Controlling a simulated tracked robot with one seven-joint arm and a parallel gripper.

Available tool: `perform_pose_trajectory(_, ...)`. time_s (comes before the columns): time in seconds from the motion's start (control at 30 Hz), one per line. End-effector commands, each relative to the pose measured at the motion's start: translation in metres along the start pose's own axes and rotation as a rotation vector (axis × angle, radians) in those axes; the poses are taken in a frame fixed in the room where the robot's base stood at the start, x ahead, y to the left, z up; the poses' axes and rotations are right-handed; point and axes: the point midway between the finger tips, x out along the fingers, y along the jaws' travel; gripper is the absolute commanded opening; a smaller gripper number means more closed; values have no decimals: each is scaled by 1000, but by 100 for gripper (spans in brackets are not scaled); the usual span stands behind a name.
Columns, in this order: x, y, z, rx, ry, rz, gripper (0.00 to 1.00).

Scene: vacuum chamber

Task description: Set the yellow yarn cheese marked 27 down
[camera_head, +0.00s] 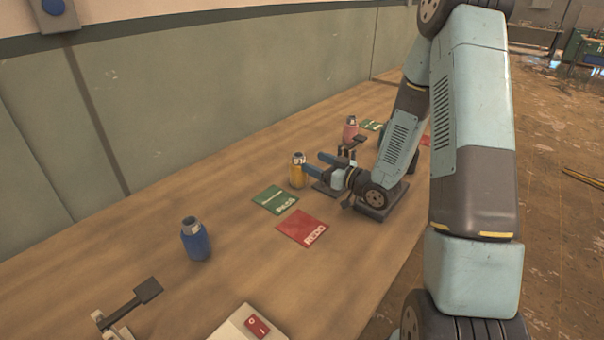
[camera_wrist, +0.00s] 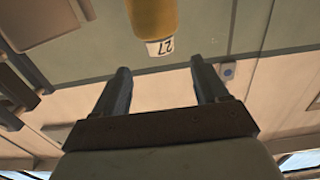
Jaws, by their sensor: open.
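The yellow yarn cheese (camera_head: 297,176) stands upright on the wooden table, just left of my fingertips and behind the green PASS card. My gripper (camera_head: 313,163) is low over the table, its two fingers spread and pointing at the yellow cheese. In the wrist view the yellow cheese (camera_wrist: 153,17) shows past the fingertips, with its white label reading 27 upside down. The space between the fingers of my gripper (camera_wrist: 162,72) is empty there.
A green PASS card (camera_head: 275,200) and a red REDO card (camera_head: 302,229) lie on the table. A blue bottle-like piece (camera_head: 195,240) stands at left, a pink one (camera_head: 350,131) farther back. A red switch box (camera_head: 250,325) sits in front. Bare tabletop lies between.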

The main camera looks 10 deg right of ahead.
Motion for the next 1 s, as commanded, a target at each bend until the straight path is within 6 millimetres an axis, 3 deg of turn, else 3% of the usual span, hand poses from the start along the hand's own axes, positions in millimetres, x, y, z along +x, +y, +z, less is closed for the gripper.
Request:
perform_pose_trajectory(0.2,34,0,0,0,0,-1,73)
perform_pose_trajectory(0.53,50,0,1,0,0,1,73)
perform_pose_trajectory(0.83,88,0,5,0,0,1,73)
perform_pose_trajectory(1.0,95,0,5,1,-1,3,73)
